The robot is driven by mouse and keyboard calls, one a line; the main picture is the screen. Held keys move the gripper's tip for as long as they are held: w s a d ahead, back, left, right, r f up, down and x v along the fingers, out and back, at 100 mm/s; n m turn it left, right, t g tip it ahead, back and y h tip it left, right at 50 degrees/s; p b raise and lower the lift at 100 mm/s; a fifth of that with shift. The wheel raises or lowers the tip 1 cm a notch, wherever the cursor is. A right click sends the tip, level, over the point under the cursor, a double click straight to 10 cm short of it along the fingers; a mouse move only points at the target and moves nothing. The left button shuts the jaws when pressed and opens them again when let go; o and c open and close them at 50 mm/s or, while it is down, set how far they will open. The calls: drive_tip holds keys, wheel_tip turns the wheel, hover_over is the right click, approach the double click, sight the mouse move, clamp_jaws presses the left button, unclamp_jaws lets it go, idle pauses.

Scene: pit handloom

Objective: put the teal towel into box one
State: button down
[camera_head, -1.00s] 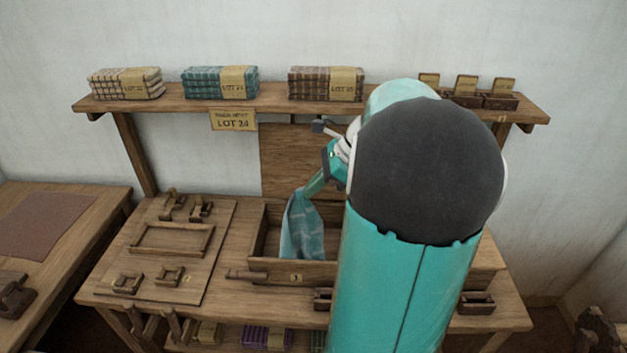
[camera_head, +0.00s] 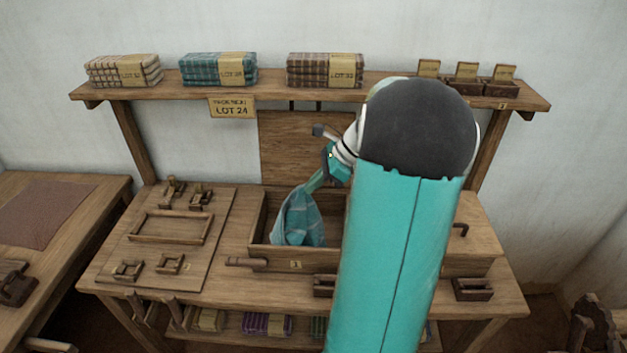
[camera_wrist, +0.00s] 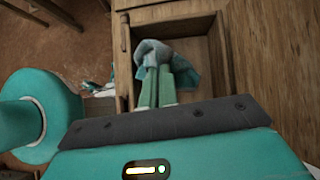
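The teal towel (camera_head: 299,221) hangs from my gripper (camera_head: 314,183) in the head view. Its lower part is inside the open wooden box marked 1 (camera_head: 330,267), behind the front wall, spread wide toward the left side. In the wrist view my gripper's two teal fingers (camera_wrist: 157,82) are close together on the towel (camera_wrist: 184,72), which bunches around their tips. The same box's wall (camera_wrist: 221,50) shows there around bare floor on the right. My arm hides the box's right part in the head view.
A shelf (camera_head: 390,88) above holds folded towel stacks, including a teal one (camera_head: 218,69). A lot 24 sign (camera_head: 232,107) hangs below it. A wooden board with small frames (camera_head: 165,245) lies left of the box. Small trays (camera_head: 473,289) sit along the bench front.

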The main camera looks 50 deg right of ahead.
wheel_tip(320, 180, down, 12)
drive_tip(key=a, duration=0.1)
drive_tip(key=shift+s+r, duration=0.25)
drive_tip(key=shift+s, duration=0.2)
idle(0.8)
drive_tip(key=shift+a, duration=0.1)
drive_tip(key=c, duration=1)
unclamp_jaws()
drive_tip(key=shift+o, duration=0.4)
drive_tip(key=o, duration=0.6)
drive_tip(key=shift+o, duration=0.2)
